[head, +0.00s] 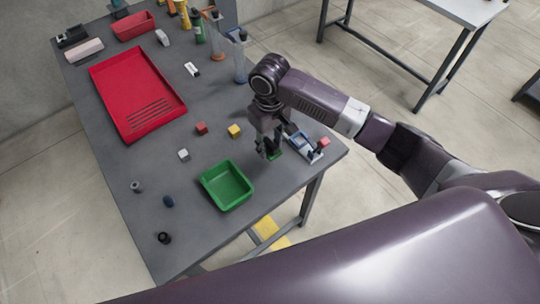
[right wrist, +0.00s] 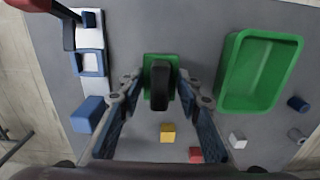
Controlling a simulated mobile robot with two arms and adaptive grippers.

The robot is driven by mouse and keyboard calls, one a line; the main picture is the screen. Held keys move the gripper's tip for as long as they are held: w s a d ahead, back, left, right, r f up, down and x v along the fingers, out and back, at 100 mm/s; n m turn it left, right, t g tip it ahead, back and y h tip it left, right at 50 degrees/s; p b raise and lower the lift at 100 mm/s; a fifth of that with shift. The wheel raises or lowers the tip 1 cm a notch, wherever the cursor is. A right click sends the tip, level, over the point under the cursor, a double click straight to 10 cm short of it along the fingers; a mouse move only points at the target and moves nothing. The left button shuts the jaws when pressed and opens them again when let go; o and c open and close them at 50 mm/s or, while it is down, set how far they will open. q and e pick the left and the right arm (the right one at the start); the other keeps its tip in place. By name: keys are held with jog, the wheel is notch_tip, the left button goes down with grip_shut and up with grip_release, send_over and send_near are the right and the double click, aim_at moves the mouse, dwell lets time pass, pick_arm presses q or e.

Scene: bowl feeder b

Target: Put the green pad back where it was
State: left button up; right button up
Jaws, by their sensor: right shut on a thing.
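The green pad (right wrist: 147,65) is between the fingertips of my right gripper (right wrist: 160,80) in the right wrist view. A dark rounded piece in front of it hides its middle. In the head view my right gripper (head: 270,152) points down near the table's right corner, and a bit of green shows at its fingertips. The gripper is shut on the pad; I cannot tell whether the pad touches the table. My left gripper is not in view.
A blue and white fixture (head: 303,145) stands close to the right of the gripper. A green bin (head: 228,185) is to its left. Small red (head: 201,128), yellow (head: 234,131) and white (head: 183,155) cubes lie nearby. A red tray (head: 135,60) is farther back.

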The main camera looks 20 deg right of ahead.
aim_at(270, 143)
notch_tip(270, 143, down, 2)
jog(key=shift+f, duration=0.15)
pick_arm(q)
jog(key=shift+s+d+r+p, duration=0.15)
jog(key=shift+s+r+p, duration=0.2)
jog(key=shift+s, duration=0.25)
pick_arm(e)
jog(key=shift+f, duration=2.3)
jog(key=shift+f, duration=0.15)
jog(key=o, duration=1.1)
notch_tip(270, 143, up, 12)
jog(key=shift+r+b, duration=0.2)
jog(key=shift+b, duration=0.55)
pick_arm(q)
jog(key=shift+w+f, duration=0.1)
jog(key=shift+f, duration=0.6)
pick_arm(e)
jog(key=shift+f, duration=0.1)
